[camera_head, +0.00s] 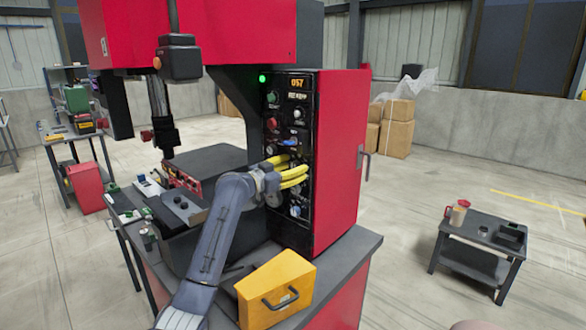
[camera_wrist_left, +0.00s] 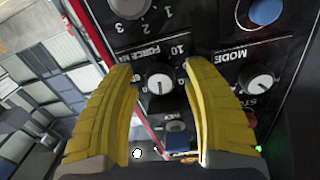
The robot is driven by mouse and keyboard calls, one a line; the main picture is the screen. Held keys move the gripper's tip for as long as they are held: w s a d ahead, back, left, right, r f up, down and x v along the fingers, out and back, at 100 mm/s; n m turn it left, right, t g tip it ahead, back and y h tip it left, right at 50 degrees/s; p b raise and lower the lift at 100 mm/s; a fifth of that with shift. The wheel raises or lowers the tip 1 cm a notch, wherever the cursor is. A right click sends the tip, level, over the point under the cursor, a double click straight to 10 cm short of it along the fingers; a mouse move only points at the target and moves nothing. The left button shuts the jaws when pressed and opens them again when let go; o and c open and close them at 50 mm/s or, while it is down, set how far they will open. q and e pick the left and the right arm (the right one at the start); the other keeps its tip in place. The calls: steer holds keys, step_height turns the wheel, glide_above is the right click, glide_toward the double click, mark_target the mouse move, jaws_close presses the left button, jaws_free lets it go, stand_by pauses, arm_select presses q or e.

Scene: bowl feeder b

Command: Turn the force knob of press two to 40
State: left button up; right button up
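The red press (camera_head: 340,150) has a black control panel on its side. In the left wrist view the panel appears upside down, with a FORCE label beside a pale force knob (camera_wrist_left: 160,83). The knob has a dark pointer mark, and a 10 is printed near it. My left gripper (camera_head: 291,172) is at the panel, its yellow fingers pointing at it. In the wrist view the gripper (camera_wrist_left: 160,72) is open, one finger on each side of the force knob, with visible gaps. The digital display (camera_head: 297,82) appears to read 057. My right gripper is not in view.
A mode knob (camera_wrist_left: 258,85) and a blue button (camera_wrist_left: 178,138) sit close to the fingers. A yellow box with a handle (camera_head: 275,290) stands on the bench below my left arm. A low dark side table (camera_head: 470,265) stands at the right.

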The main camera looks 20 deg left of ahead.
arm_select(q)
jaws_close()
steer(key=shift+n, duration=1)
steer(key=shift+f, duration=0.1)
steer(key=shift+o, duration=0.5)
jaws_free()
steer(key=shift+s+a, duration=0.1)
steer(key=v, duration=1.1)
steer(key=shift+s+a, duration=0.15)
steer(key=shift+s, duration=0.2)
